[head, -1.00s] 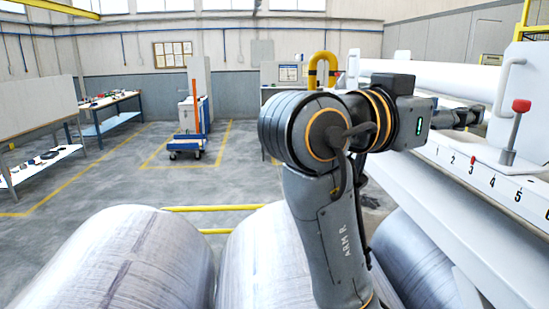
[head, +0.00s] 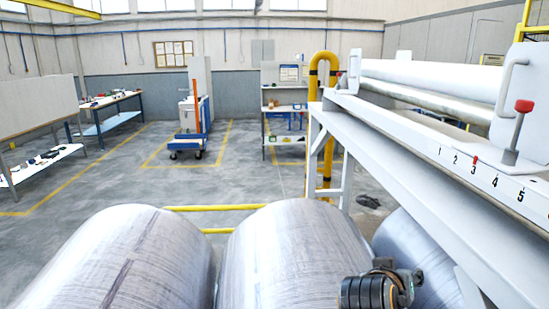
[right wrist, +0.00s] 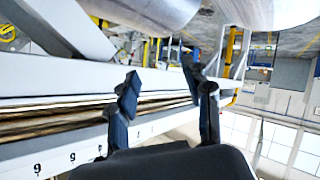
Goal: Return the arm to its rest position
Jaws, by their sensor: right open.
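My right gripper (right wrist: 163,88) shows in the right wrist view with its two dark fingers apart and nothing between them. Behind the fingers are the white beam of the machine and, at the top, a grey coil surface. In the head view only a dark joint of my right arm (head: 375,290) shows, low at the bottom edge in front of the coils. The right gripper itself cannot be made out there. My left arm and gripper are in neither view.
Large wrapped coils (head: 125,265) (head: 295,250) fill the foreground. A white machine frame (head: 400,160) with a roller (head: 430,75), a red-knobbed lever (head: 518,125) and a number scale stands at the right. A yellow post (head: 325,70) stands behind. The floor beyond is mostly clear.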

